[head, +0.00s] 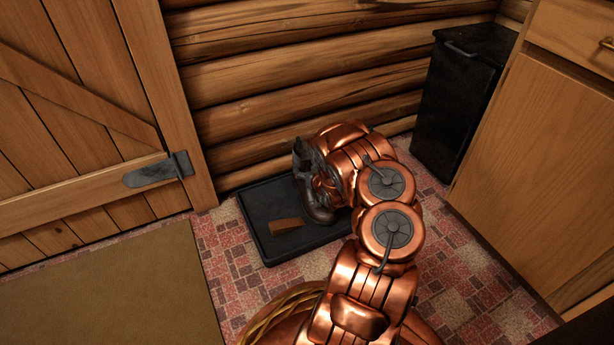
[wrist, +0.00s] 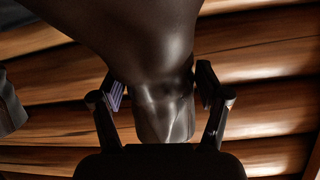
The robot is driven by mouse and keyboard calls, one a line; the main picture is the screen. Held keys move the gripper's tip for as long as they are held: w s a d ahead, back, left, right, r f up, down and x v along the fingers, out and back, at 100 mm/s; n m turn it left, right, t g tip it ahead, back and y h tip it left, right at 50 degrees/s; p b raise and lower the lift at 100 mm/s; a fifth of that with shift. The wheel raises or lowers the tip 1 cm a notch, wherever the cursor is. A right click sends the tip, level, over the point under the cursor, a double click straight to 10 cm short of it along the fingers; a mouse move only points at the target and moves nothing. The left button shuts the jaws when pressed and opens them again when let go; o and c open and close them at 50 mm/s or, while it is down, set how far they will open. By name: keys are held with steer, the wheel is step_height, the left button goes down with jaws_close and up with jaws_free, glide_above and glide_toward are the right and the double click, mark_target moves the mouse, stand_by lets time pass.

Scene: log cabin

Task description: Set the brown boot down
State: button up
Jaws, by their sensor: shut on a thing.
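The boot (wrist: 165,60) is dark brown and smooth, with a sheen. In the wrist view it fills the upper middle, between the two fingers of my gripper (wrist: 162,92), which is shut on it. In the head view the dark boot (head: 318,208) shows at the end of my copper arm, over the right part of a black tray (head: 262,238) on the floor. My arm hides part of the boot and of the tray. I cannot tell whether its sole touches the tray.
An orange-brown flat piece (head: 286,226) lies in the tray's front part. A log wall (head: 290,85) is close behind. A wooden door (head: 80,130) and tan mat (head: 110,295) are at left; a black bin (head: 460,100) and wooden cabinet (head: 540,160) at right. A woven rim (head: 275,312) shows in front.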

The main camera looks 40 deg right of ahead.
steer(key=shift+f, duration=0.8)
steer(key=o, duration=1.8)
steer(key=shift+r, duration=0.1)
